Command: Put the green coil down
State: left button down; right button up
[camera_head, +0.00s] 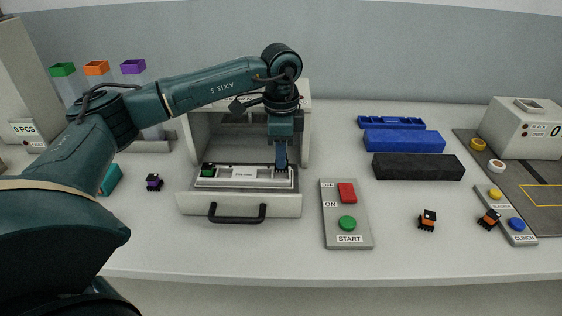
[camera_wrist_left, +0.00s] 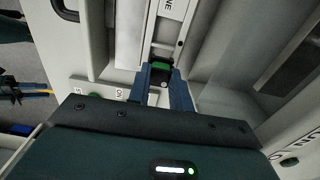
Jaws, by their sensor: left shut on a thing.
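A green coil (camera_wrist_left: 161,68) with a dark body sits between the fingers of my left gripper (camera_wrist_left: 162,88), which is shut on it in the left wrist view. In the head view my left gripper (camera_head: 281,166) points down at the right end of the long fixture in the open drawer (camera_head: 240,204). The held coil is mostly hidden by the fingers there. I cannot tell whether it touches the fixture. Another green-topped dark part (camera_head: 208,170) sits at the fixture's left end. My right gripper is not in view.
The machine housing (camera_head: 304,140) stands close behind the gripper. A panel with a red button (camera_head: 347,192) and a green button (camera_head: 347,223) lies right of the drawer. A purple-topped part (camera_head: 153,182) and orange-topped parts (camera_head: 427,220) lie on the table. Blue (camera_head: 404,140) and black (camera_head: 418,167) blocks lie behind.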

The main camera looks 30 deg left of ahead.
pick_arm(q)
jog(key=shift+f, duration=1.45)
jog(key=shift+f, duration=0.1)
jog(key=c, duration=1.3)
grip_release()
jog(key=shift+o, duration=0.2)
notch_tip(320, 180, up, 12)
